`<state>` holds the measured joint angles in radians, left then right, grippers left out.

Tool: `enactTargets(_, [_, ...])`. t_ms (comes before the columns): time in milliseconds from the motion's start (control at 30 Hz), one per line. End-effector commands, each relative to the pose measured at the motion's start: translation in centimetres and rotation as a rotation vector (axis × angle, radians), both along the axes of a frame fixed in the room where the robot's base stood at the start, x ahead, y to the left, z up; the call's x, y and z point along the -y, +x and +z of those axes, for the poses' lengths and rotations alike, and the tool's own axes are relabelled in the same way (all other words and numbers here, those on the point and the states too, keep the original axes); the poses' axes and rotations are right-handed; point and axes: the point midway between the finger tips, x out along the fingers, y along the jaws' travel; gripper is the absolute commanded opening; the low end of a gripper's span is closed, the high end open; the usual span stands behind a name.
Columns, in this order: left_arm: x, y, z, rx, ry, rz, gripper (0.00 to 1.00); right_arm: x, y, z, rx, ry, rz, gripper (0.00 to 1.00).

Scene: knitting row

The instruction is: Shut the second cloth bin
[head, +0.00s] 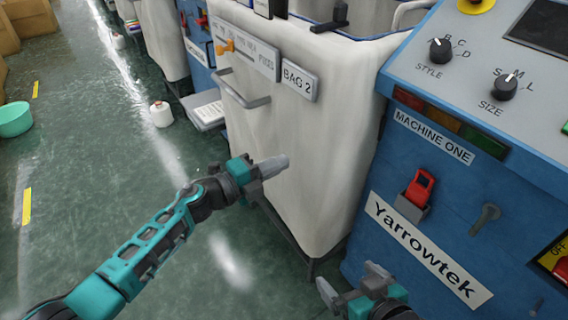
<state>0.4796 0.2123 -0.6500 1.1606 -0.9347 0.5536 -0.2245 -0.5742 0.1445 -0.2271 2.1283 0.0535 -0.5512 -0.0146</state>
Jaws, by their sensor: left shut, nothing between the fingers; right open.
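The second cloth bin (300,172) is a white cloth bag in a dark frame, with a "BAG 2" label (299,81) on its front. Its front stands out past the blue front of the machine beside it, and part of its open top shows. A grey bar handle (243,95) is on the upper front. My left gripper (274,166) is shut and empty, just in front of the bin's face below the handle; I cannot tell whether it touches. My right gripper (349,280) is open and empty, low near the bin's bottom right corner.
Blue Machine One (380,165), with knobs and a red switch (420,187), stands right of the bin. Boxes stand at far left. The floor left of the bin is mostly clear.

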Motion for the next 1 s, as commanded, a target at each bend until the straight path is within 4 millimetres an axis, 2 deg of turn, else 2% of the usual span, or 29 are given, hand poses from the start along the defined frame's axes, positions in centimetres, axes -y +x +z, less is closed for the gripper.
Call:
enactTargets(200, [-4.5, -2.6, 0.0, -0.005, 0.003, 0.002, 0.00, 0.1, -0.3, 0.9, -0.003, -0.001, -0.004, 1.00])
enactTargets(433, [-7.9, -4.6, -0.1, -0.006, 0.001, 0.001, 0.00, 0.5, -0.3, 1.0, 0.000, -0.008, -0.011, 1.00])
enactTargets(600, [-8.8, -5.3, -0.1, -0.004, 0.000, -0.001, 0.00, 0.6, -0.3, 1.0, 0.000, -0.010, -0.010, 1.00])
enactTargets(833, [-8.8, -5.5, -0.2, -0.019, -0.021, 0.016, 0.00, 0.6, -0.5, 0.8, -0.003, -0.012, -0.009, 1.00])
enactTargets(1000, [-8.7, -6.9, -0.1, -0.179, -0.219, 0.183, 0.00, 0.6, -0.5, 0.8, -0.003, -0.012, -0.009, 1.00])
